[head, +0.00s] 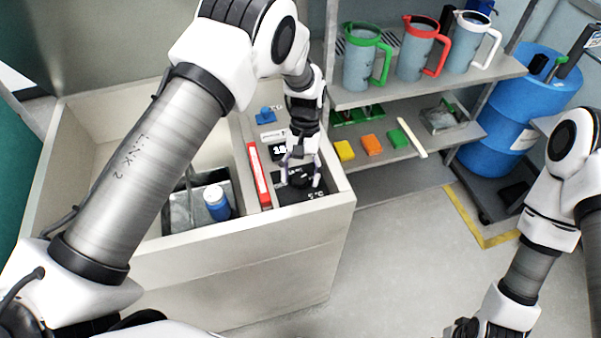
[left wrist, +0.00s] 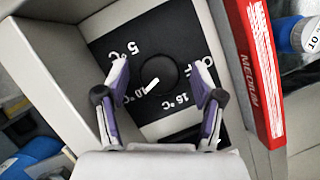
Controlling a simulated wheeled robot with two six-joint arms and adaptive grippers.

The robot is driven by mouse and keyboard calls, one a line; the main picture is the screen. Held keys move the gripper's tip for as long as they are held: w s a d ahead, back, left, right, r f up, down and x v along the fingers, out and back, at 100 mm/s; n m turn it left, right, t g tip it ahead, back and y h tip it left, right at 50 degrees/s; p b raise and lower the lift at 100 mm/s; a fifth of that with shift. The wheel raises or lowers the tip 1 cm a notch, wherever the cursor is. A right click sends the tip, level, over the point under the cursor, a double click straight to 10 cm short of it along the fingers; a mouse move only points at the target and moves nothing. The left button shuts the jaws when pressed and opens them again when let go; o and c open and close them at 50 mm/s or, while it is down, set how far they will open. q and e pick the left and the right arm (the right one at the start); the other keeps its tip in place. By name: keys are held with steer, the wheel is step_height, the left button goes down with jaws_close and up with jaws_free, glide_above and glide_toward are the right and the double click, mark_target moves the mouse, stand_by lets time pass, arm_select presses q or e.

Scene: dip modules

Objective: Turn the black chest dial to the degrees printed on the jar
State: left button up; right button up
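The black dial (left wrist: 155,76) is on a black panel (left wrist: 110,42) marked OFF, 5 °C, 10 °C and 15 °C. Its white mark points to the lower left in the left wrist view, toward the 10 °C label. My left gripper (head: 300,180) points down over the dial. In the left wrist view its fingers (left wrist: 162,75) are apart, one on each side of the dial, with gaps showing. The blue jar (head: 217,208) with a white lid stands in the chest; "10" shows on it in the left wrist view (left wrist: 311,36). My right gripper (head: 482,329) is cut off at the bottom edge.
A red-and-white box marked MEDIUM (head: 259,176) stands close beside the panel. The chest wall (head: 345,185) borders the panel. A shelf (head: 440,85) with jugs and coloured blocks stands behind, and a blue drum (head: 520,105) to the right.

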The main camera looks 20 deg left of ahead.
arm_select(q)
steer(key=shift+r, duration=0.1)
steer(key=v, duration=1.2)
